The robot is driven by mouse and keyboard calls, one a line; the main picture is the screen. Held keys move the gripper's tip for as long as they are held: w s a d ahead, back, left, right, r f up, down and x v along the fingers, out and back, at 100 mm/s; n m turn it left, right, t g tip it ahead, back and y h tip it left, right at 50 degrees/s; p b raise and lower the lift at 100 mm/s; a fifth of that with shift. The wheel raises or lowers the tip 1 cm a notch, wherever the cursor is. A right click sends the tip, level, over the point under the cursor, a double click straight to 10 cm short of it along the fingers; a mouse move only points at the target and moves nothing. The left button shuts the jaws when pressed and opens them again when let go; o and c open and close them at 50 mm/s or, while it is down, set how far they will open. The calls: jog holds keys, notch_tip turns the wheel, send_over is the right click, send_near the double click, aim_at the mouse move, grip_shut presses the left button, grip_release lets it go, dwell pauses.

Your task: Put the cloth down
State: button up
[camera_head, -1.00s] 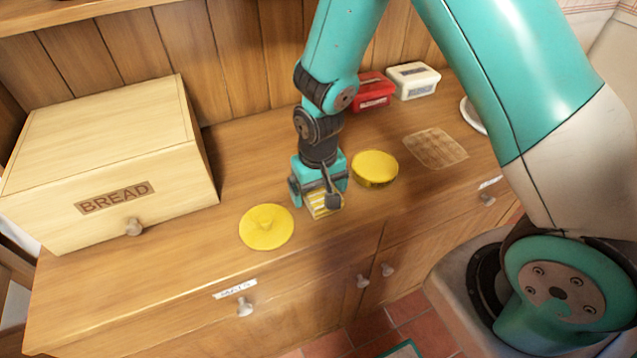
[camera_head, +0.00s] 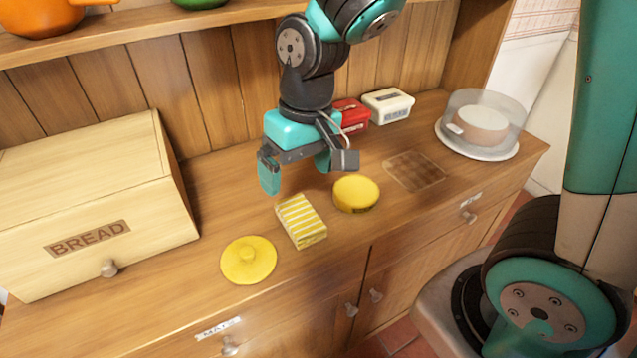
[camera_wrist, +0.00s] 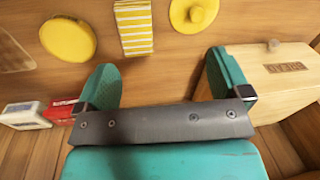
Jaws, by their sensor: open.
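The cloth (camera_head: 301,221) is a folded yellow-and-white striped block lying on the wooden counter, between a yellow lid and a round yellow tin. It also shows in the wrist view (camera_wrist: 134,27), beyond the fingers at the top. My gripper (camera_head: 298,175) is open and empty above the counter, a little behind the cloth and apart from it. In the wrist view my two teal fingers (camera_wrist: 165,85) are spread wide with nothing between them.
The yellow lid (camera_head: 248,260) lies left of the cloth and the yellow tin (camera_head: 356,194) right of it. A bread box (camera_head: 95,205) stands at left. Red (camera_head: 352,116) and white (camera_head: 388,105) boxes stand at the back. A covered cake plate (camera_head: 478,148) is at right, near a brown mat (camera_head: 414,171).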

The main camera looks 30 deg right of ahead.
jog(key=s+a+r+n+y, duration=0.1)
jog(key=s+r+n, duration=0.1)
jog(key=s, duration=0.4)
jog(key=s+a+r+n+y, duration=0.1)
jog(key=s+r+n, duration=0.2)
jog(key=s+r, duration=0.2)
jog(key=shift+s+a+y, duration=0.25)
jog(key=shift+s+y, duration=0.05)
jog(key=shift+s, duration=0.65)
